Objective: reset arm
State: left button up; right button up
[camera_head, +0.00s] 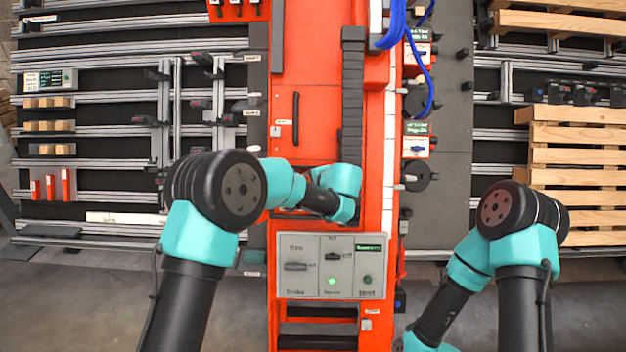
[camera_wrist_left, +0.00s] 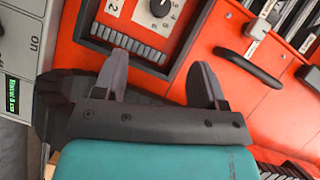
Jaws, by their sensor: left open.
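My left gripper (camera_wrist_left: 158,78) is open and empty in the left wrist view, its two dark fingers apart in front of the red cabinet face. In the head view my left arm (camera_head: 205,235) comes in from the lower left and bends over the red gantry column (camera_head: 312,90). Its teal wrist (camera_head: 345,183) is above the grey control panel, and the gripper itself is hidden there. My right arm (camera_head: 520,250) is folded at the lower right, and its gripper is out of view.
The grey control panel (camera_head: 302,264) has switches and a lit green lamp. A black handle (camera_wrist_left: 250,67) and a dial (camera_wrist_left: 160,8) are near the left fingers in the wrist view. Wooden pallets (camera_head: 575,135) are stacked at right; rails and shelves fill the left.

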pick_arm(q)
jog(key=s+a+f+n+g+h, duration=0.1)
jog(key=s+a+f+g+h, duration=0.15)
jog(key=s+f, duration=0.4)
jog(key=s+a+f+g+h, duration=0.1)
jog(key=s+a+f+g, duration=0.25)
jog(key=f, duration=0.65)
jog(key=s+a+f+n+g+h, duration=0.15)
jog(key=s+a+f, duration=0.25)
jog(key=f, duration=0.4)
jog(key=s+a+f+n+h, duration=0.1)
jog(key=s+a+f+n, duration=0.2)
jog(key=s, duration=0.6)
jog(key=s+a+f+n+g+h, duration=0.1)
jog(key=s+a+f+n, duration=0.3)
jog(key=s, duration=0.6)
jog(key=s+a+f+n+h, duration=0.3)
jog(key=s+a+f+n, duration=0.1)
jog(key=s, duration=0.5)
jog(key=shift+s+a+f, duration=0.15)
jog(key=shift+s+a, duration=0.05)
jog(key=shift+s, duration=0.15)
jog(key=shift+g, duration=0.25)
